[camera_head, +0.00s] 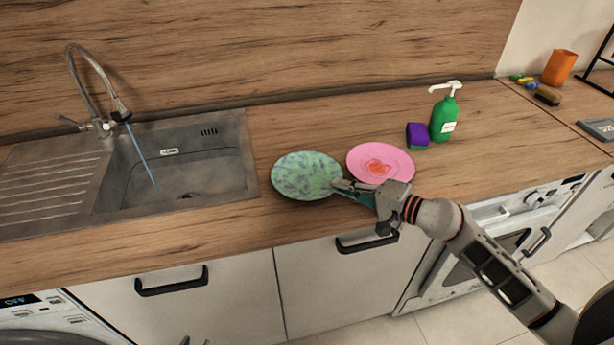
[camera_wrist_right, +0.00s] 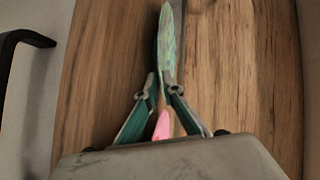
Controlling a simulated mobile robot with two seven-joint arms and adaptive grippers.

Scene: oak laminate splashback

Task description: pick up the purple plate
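A round green plate (camera_head: 306,176) with mottled grey-purple marks is at the counter's middle, right of the sink. In the right wrist view it shows edge-on (camera_wrist_right: 166,45). A pink plate (camera_head: 380,163) with an orange-red centre lies to its right; a pink part (camera_wrist_right: 162,126) shows between my fingers in the wrist view. No plainly purple plate is in view. My right gripper (camera_head: 341,187) is at the green plate's right rim, its fingertips (camera_wrist_right: 161,88) closed around that edge. Only the tips of my left gripper (camera_head: 195,341) show at the bottom edge, apart and empty.
A sink (camera_head: 175,180) with running water is at left. A purple sponge (camera_head: 417,136) and a green soap bottle (camera_head: 444,118) stand behind the pink plate. An orange cup (camera_head: 559,67) and a brush (camera_head: 547,96) are at far right.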

